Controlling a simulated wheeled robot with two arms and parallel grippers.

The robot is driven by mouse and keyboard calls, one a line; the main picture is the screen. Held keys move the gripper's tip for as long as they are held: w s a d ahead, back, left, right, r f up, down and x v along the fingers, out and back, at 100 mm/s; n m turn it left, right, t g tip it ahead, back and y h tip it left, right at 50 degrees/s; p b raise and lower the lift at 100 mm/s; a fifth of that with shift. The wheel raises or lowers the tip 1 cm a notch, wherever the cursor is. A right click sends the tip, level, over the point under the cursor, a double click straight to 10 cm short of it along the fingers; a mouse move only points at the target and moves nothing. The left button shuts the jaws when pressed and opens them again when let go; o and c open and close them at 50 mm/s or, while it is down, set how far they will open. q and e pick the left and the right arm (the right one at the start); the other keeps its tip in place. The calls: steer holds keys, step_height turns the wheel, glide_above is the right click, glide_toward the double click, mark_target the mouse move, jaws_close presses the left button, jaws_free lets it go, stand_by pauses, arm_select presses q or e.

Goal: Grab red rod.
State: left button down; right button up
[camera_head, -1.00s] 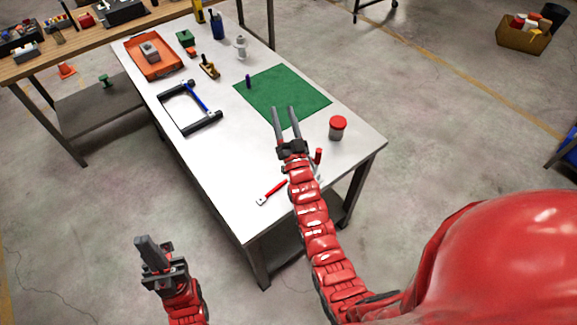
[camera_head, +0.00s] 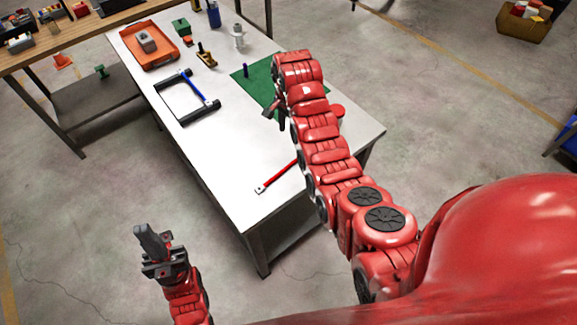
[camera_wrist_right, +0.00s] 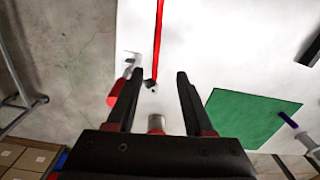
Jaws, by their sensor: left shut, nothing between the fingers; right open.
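The thin red rod (camera_head: 280,174) lies on the white table, its pale flat end toward the front left and its other end hidden behind my right arm. In the right wrist view the rod (camera_wrist_right: 158,40) runs down from the top edge and ends between the fingertips in the picture; the gap in height cannot be told. My right gripper (camera_wrist_right: 160,74) is open and empty. In the head view the right gripper (camera_head: 275,112) is partly hidden by its arm, over the green mat's near edge. My left gripper (camera_head: 152,240) is shut and empty, off the table's front left.
A red-lidded jar (camera_head: 338,111) is partly behind my right arm. A red-handled item (camera_wrist_right: 115,93) lies beside the fingers in the wrist view. The green mat (camera_head: 252,82), black-and-blue frame (camera_head: 166,112) and orange tray (camera_head: 135,57) sit farther back. The front left tabletop is clear.

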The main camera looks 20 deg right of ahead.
steer(key=b, duration=1)
glide_above(289, 165)
steer(key=f, duration=1)
steer(key=shift+w+f, duration=0.1)
steer(key=shift+w, duration=0.1)
steer(key=shift+f+p, duration=0.65)
steer(key=shift+p, duration=0.25)
steer(key=shift+f, duration=0.3)
steer(key=shift+s+f+p, duration=0.1)
steer(key=shift+f+p, duration=0.1)
steer(key=shift+p, duration=0.25)
step_height(289, 165, down, 3)
steer(key=shift+s+a+f+p, duration=0.1)
steer(key=shift+p, duration=0.85)
steer(key=shift+f, duration=0.8)
jaws_close()
